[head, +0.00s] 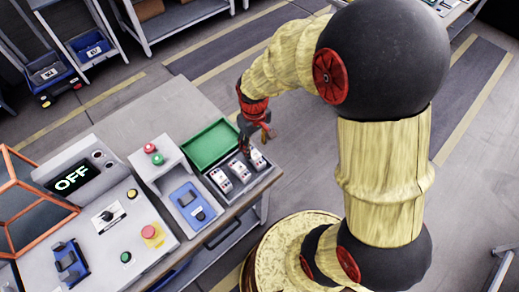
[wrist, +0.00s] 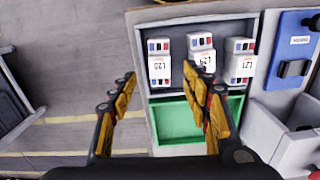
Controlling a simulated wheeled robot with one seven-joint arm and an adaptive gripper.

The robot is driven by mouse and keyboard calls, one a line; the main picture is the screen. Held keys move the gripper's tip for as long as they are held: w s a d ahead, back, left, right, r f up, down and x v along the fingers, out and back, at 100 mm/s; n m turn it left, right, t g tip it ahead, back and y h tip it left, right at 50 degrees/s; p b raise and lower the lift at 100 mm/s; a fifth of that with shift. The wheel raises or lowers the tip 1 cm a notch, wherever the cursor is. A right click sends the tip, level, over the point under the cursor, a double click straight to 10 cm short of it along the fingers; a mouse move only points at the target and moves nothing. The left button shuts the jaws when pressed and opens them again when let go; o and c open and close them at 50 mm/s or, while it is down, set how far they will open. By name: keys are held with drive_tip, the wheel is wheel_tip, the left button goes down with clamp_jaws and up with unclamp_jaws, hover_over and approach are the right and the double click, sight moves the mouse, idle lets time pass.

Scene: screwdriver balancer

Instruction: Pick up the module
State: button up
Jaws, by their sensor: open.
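Three white modules with blue, red and dark marks stand in a row in a grey tray (wrist: 175,92). In the wrist view they are the left module (wrist: 159,62), the middle module (wrist: 201,50) and the right module (wrist: 239,62). In the head view the same row shows as a near module (head: 221,181), a middle module (head: 239,170) and a far module (head: 258,159). My gripper (head: 259,134) is above the far end of the tray. In the wrist view my gripper (wrist: 165,85) is open and empty, its right finger partly covering the middle module.
An empty green bin (head: 209,144) adjoins the module tray. A blue fixture (head: 190,202) sits left of it. A button box (head: 153,154) and a control console (head: 108,220) reading OFF stand further left. The bench edge (head: 245,202) is close to the tray.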

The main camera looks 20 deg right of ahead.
sight(255, 154)
wheel_tip(255, 154, down, 3)
drive_tip(key=shift+w+r+b, duration=0.15)
drive_tip(key=shift+b, duration=0.2)
drive_tip(key=shift+f+b, duration=0.9)
drive_tip(key=shift+f, duration=1.5)
drive_tip(key=c, duration=1.2)
clamp_jaws()
